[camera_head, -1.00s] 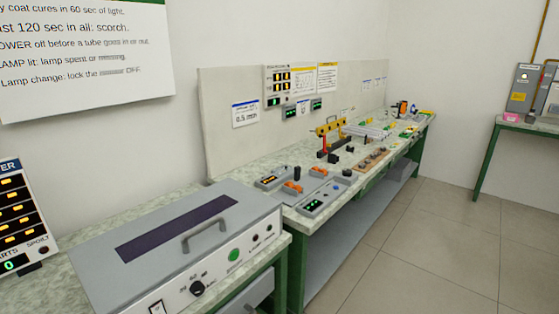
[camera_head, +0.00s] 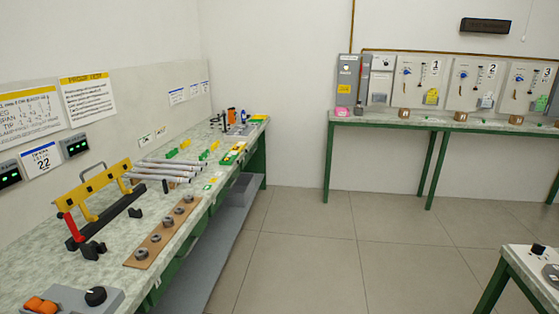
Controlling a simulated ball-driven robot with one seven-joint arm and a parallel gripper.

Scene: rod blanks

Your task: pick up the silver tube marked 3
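Several silver tubes (camera_head: 168,171) lie side by side on the left bench, just right of a yellow fixture with a black base. They look raised a little above the bench top. Any number marks on them are too small to read, so I cannot tell which tube is marked 3. My gripper does not show in this view.
The left bench (camera_head: 225,150) also holds a yellow and red fixture (camera_head: 95,197), a wooden board (camera_head: 162,231) with several round dark pieces, and an orange bottle (camera_head: 231,115). A back bench (camera_head: 440,124) carries numbered panels. A table (camera_head: 535,280) stands at lower right. The tiled floor (camera_head: 330,240) between is clear.

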